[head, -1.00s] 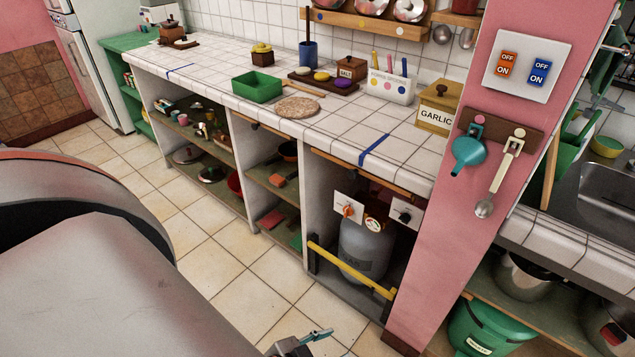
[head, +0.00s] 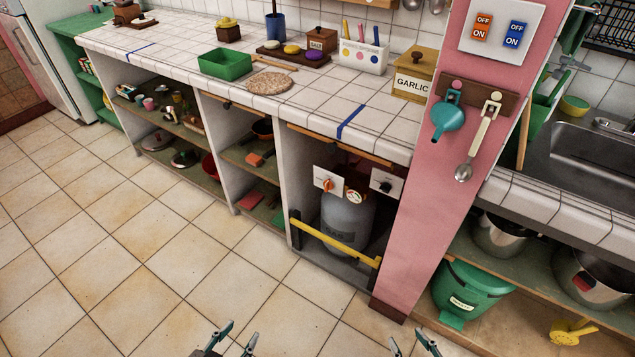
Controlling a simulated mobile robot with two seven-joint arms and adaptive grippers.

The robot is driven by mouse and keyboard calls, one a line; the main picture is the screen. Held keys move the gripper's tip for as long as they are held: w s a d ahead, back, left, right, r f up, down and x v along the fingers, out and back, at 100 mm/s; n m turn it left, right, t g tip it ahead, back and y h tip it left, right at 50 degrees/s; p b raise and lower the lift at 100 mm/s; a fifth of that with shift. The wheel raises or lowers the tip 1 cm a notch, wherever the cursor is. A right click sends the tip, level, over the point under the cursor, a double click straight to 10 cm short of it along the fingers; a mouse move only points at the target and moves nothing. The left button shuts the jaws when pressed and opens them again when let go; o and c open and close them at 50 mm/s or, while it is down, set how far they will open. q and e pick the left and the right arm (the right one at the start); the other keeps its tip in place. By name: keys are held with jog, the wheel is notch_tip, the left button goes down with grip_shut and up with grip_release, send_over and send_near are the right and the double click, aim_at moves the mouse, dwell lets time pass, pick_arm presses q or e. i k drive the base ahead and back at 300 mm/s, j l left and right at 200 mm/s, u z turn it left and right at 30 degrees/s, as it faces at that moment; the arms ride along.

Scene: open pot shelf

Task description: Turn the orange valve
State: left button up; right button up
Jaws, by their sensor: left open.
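The orange valve (head: 326,184) is a small handle on a white plate, inside the open cabinet bay under the counter, left of the pink pillar. Its fine shape is too small to tell. My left gripper (head: 239,336) is at the bottom edge of the head view, open and empty, well below and left of the valve. My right gripper (head: 411,344) is also at the bottom edge, right of the valve and apart from it. Its two fingers stand apart with nothing visible between them. The lower parts of both grippers are cut off by the frame.
A grey gas cylinder (head: 346,218) with a gauge (head: 354,197) stands beside the valve. A black knob (head: 386,187) sits to the right. A yellow bar (head: 335,240) crosses the bay's front. The pink pillar (head: 437,190) borders it. The tiled floor (head: 150,260) is clear.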

aim_at(328, 185)
jog(key=i+j+z, duration=0.15)
jog(key=j+z, duration=0.8)
jog(key=i+j, duration=0.05)
jog(key=j, duration=0.05)
